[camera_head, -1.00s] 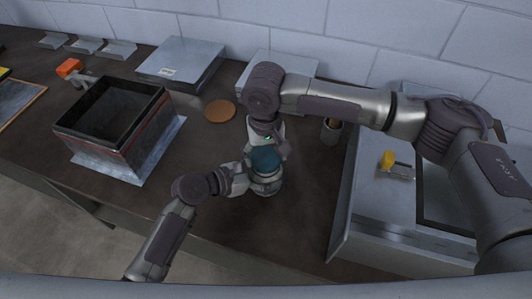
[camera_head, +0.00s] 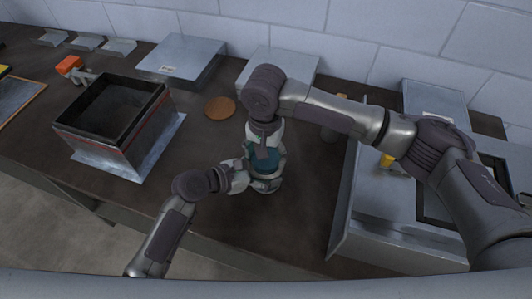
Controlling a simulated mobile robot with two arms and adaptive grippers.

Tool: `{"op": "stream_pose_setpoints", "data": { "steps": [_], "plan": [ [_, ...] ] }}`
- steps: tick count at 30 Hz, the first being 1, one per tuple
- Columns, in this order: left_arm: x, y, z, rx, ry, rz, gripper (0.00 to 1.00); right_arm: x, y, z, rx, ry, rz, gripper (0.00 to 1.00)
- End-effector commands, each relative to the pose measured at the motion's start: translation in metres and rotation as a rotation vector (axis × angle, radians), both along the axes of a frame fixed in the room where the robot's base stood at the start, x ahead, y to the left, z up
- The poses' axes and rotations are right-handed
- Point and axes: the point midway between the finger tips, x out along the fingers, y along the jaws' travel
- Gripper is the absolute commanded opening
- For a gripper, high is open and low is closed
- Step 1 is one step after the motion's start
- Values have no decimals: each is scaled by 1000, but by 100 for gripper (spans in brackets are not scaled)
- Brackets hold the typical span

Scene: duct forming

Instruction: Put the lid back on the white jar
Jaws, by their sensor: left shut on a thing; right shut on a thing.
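The white jar (camera_head: 266,185) stands upright on the dark bench in the middle, mostly hidden by my grippers. A teal lid (camera_head: 264,160) is at the top of the jar; I cannot tell whether it is fully seated. My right gripper (camera_head: 264,152) reaches down from above and is shut on the lid. My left gripper (camera_head: 246,176) comes in from the left and is shut on the jar's side. The fingertips are partly hidden.
A black open box (camera_head: 112,122) stands on a metal sheet at the left. A round brown disc (camera_head: 220,108) lies behind the jar. Flat metal boxes (camera_head: 180,60) line the back. A large metal tray or case (camera_head: 385,232) is at the right. The bench front is clear.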

Motion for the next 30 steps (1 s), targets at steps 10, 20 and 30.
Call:
{"op": "stream_pose_setpoints", "data": {
  "steps": [10, 20, 30],
  "plan": [
    [0, 0, -1, 1, 0, 1, 0, 0, 4, -1, 3, 10, -981, 65],
    [0, 0, -1, 2, 1, 0, 0, 3, 1, -1, -2, 3, -1658, 65],
    [0, 0, -1, 1, 0, 0, 0, 3, 1, 0, 0, 1, -1696, 65]
  ]
}}
